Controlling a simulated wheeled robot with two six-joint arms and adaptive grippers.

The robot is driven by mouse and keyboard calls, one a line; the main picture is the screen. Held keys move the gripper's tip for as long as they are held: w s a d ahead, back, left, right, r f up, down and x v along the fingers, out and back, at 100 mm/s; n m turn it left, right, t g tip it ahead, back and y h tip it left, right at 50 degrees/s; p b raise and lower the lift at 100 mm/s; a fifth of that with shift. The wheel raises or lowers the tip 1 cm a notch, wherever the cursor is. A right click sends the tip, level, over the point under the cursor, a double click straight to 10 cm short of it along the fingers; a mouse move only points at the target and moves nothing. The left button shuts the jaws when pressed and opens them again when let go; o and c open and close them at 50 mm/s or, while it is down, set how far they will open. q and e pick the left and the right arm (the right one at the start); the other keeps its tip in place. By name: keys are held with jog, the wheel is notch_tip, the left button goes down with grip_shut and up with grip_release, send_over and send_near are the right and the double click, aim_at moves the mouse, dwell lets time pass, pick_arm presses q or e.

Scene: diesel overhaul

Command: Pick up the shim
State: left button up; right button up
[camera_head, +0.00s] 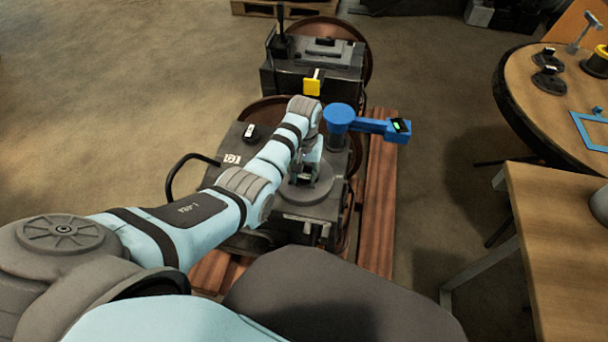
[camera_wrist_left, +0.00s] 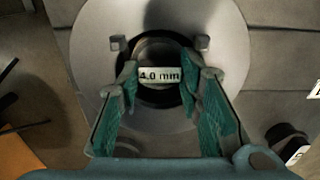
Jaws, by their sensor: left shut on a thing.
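The shim (camera_wrist_left: 160,77) shows in the left wrist view as a dark piece with a white label reading "4.0 mm". It sits between the green-padded fingertips of my left gripper (camera_wrist_left: 160,88), which is shut on it. Behind it is the dark round opening of a pale grey disc (camera_wrist_left: 93,40). I cannot tell whether the shim touches the disc. In the head view, my left gripper (camera_head: 306,174) points down over the round grey disc on the engine block (camera_head: 320,209), and the shim is mostly hidden there. My right gripper is not in view.
A blue tool with a green display (camera_head: 372,126) stands close right of my left gripper. A small black piece with a white label (camera_head: 250,131) lies on the block's left side. A black handle (camera_head: 180,172) sticks out left. Tables (camera_head: 555,255) stand at right.

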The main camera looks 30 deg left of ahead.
aim_at(304, 176)
pick_arm(q)
notch_tip(304, 176, up, 20)
jog(key=p, duration=0.9)
